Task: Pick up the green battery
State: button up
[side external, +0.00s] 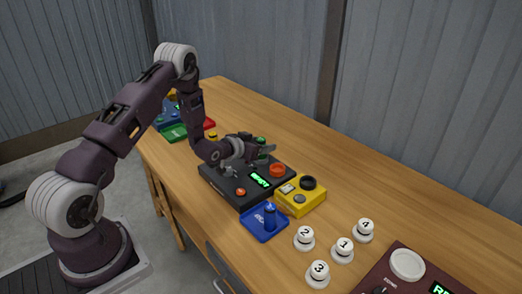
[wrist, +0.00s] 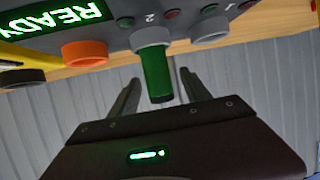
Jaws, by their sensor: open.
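The green battery (wrist: 157,78) stands in a grey socket (wrist: 151,37) by the number 2 on the black console. In the wrist view my gripper (wrist: 160,76) is open, with one finger on each side of the battery and visible gaps between. In the side view my gripper (side external: 266,151) is low over the far part of the black console (side external: 222,182). A small green part of the battery (side external: 261,141) shows beside the fingers there; the rest is hidden by my gripper.
The console has a lit READY display (side external: 260,180), an orange ring (side external: 277,170) and a red button (side external: 241,192). Near it are a yellow box (side external: 313,199) and a blue tray (side external: 254,230) with a blue battery (side external: 269,215). Several numbered white knobs (side external: 343,247) stand to the right.

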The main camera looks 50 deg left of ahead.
grip_shut()
